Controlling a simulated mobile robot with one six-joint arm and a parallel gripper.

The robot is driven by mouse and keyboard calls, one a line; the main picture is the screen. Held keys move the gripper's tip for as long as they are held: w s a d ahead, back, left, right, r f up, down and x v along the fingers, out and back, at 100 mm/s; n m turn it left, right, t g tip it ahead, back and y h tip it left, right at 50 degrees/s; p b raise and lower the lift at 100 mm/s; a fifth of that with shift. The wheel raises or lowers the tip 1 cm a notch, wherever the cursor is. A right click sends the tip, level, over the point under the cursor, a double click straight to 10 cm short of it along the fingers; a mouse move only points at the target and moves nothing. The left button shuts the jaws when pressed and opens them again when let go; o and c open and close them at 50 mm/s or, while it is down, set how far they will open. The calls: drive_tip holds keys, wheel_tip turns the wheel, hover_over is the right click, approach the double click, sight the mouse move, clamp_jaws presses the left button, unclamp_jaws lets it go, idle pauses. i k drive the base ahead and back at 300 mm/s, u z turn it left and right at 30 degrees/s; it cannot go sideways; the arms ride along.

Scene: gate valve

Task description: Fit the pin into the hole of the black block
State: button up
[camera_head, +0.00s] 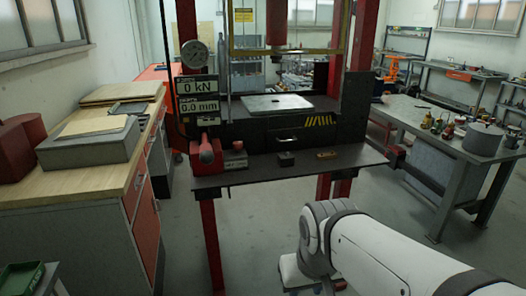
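A small black block (286,159) lies on the dark front shelf of the press, near its middle. It is too small here to make out its hole. A small brass-orange piece (327,155) lies on the same shelf to the right of the block, apart from it; it may be the pin, but I cannot tell for sure. My white arm comes in from the lower right, below and in front of the shelf. My gripper's fingers do not show.
The press's dark shelf (240,178) has a red-handled vise-like part (207,152) at its left. Red press columns flank it. A wooden-topped cabinet (75,180) stands left; a metal workbench (430,130) with a grey pot (482,139) stands right. Open floor lies in front.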

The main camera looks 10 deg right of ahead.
sight(284, 161)
drive_tip(key=i, duration=1.4)
drive_tip(key=u, duration=0.05)
